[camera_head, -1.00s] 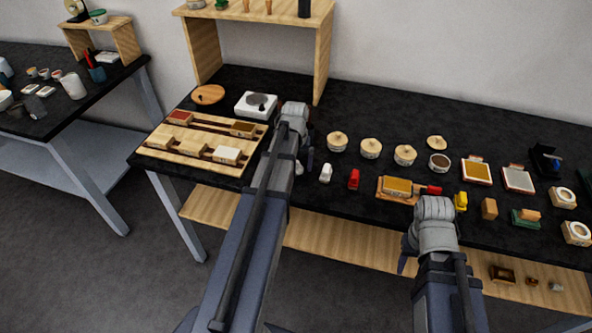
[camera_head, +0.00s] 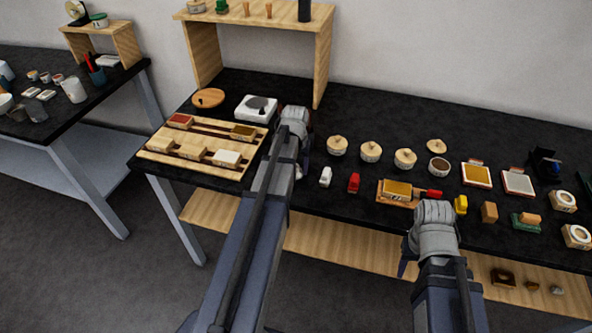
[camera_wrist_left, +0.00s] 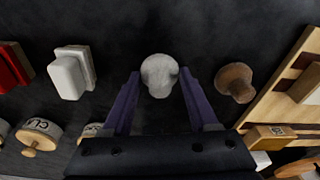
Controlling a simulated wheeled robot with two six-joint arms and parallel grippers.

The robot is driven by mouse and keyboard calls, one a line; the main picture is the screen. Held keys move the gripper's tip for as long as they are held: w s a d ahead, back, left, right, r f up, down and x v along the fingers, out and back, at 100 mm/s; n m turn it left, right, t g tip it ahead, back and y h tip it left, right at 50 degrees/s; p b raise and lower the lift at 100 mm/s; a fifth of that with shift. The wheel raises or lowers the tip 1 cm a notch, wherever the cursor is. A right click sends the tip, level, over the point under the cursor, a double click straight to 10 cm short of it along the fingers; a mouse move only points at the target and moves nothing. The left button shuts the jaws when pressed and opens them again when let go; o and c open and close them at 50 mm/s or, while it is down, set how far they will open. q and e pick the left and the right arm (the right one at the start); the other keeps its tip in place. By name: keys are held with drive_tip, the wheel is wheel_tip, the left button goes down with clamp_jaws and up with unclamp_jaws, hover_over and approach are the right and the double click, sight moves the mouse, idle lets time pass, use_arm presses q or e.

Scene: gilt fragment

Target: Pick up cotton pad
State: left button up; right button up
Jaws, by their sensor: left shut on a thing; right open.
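The cotton pad appears to be the pale grey-white, rounded piece with a stubby knob (camera_wrist_left: 159,75) in the left wrist view. My left gripper (camera_wrist_left: 160,82) is shut on it, with one dark purple finger on each side. Whether it touches the black tabletop or is just above it, I cannot tell. In the head view my left gripper (camera_head: 300,160) is mostly hidden by its own arm. My right gripper (camera_head: 404,262) is open in front of the table's front edge, its fingers partly hidden by its wrist.
A brown knobbed piece (camera_wrist_left: 236,82) stands close to the right of the left gripper. A white block (camera_head: 325,176) and a red block (camera_head: 353,182) stand to its other side. A wooden tray (camera_head: 170,167) lies left, with lidded round jars (camera_head: 371,151) behind the blocks.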

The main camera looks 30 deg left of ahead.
use_arm(q)
drive_tip(key=shift+r, duration=0.15)
wheel_tip(320, 180, up, 10)
drive_tip(key=p, duration=1)
drive_tip(key=o, duration=0.8)
drive_tip(key=c, duration=0.7)
